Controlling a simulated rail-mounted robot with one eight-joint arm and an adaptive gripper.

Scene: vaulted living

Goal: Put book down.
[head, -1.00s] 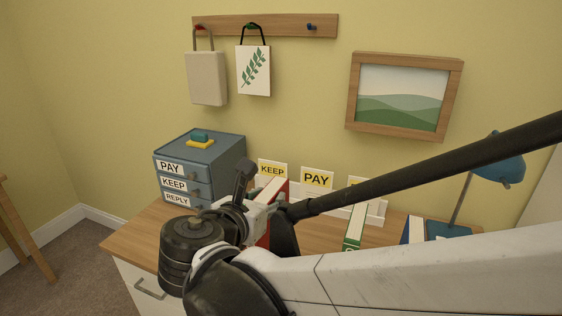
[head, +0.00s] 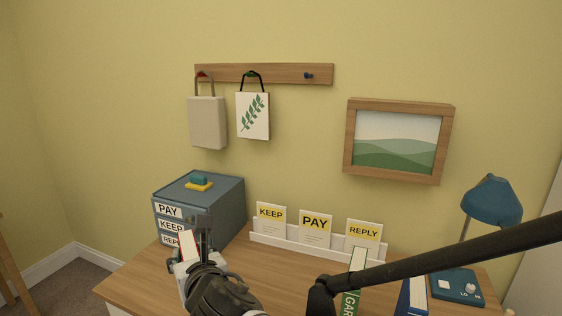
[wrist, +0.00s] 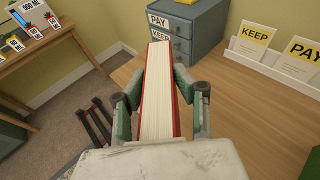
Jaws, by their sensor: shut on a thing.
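My gripper (wrist: 161,98) is shut on a red book (wrist: 159,75), with one finger on each side. The book's white page edges face the wrist camera and its red cover shows along the sides. In the head view my gripper (head: 196,238) and part of the red book (head: 187,246) are at the left end of the wooden desk (head: 262,282), in front of the blue drawer unit (head: 228,207). The book's lower end is hidden, so I cannot tell whether it touches the desk.
A green book (head: 351,290) and a blue book (head: 412,296) stand at the right, partly behind my arm. A white rack (head: 275,243) with KEEP, PAY and REPLY cards is at the back. A blue lamp (head: 490,200) stands far right. The desk's middle is clear.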

